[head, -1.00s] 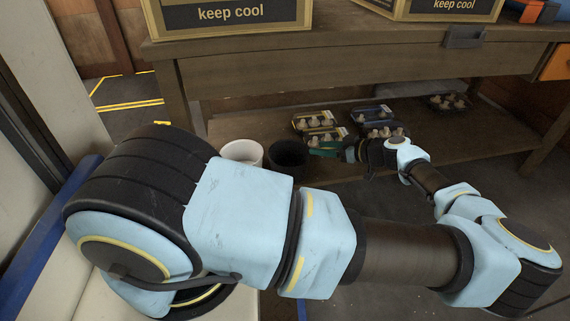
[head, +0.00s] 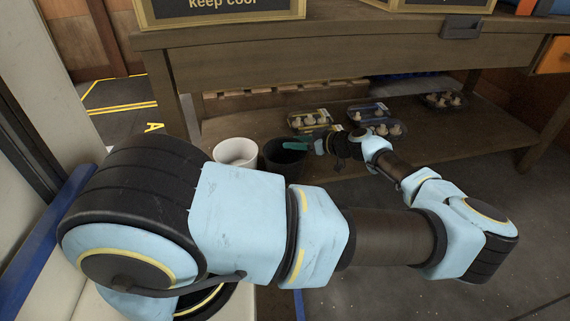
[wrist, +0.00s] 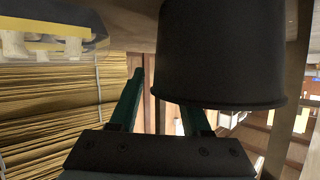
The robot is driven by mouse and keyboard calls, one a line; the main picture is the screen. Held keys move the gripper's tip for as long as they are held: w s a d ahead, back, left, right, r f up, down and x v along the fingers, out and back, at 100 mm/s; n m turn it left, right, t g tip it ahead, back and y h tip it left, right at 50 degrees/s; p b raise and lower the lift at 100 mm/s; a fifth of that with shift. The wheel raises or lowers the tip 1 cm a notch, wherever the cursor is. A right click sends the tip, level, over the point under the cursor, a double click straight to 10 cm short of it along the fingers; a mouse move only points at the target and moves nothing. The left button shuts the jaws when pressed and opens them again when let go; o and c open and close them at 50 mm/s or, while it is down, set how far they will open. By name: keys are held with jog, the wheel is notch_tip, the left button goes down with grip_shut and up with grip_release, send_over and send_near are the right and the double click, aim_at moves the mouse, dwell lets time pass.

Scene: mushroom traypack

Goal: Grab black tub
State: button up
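The black tub (head: 284,159) stands upright on the low wooden shelf, right beside a white tub (head: 236,152). In the wrist view, which looks upside down, the black tub (wrist: 222,50) fills the upper right with its rim lowest. My gripper (head: 308,145) reaches in from the right, with a green finger over the tub's mouth in the head view. In the wrist view my gripper (wrist: 157,92) has its two green fingers apart. The left finger shows beside the tub; the other's tip is hidden behind the tub wall. Contact cannot be told.
Several mushroom trays sit on the shelf behind and right of my gripper, including a near one (head: 310,121) and a far-right one (head: 443,100). The table top (head: 330,45) overhangs the shelf. A mushroom tray (wrist: 60,35) also shows in the wrist view.

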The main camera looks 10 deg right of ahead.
grip_shut()
dwell(0.5)
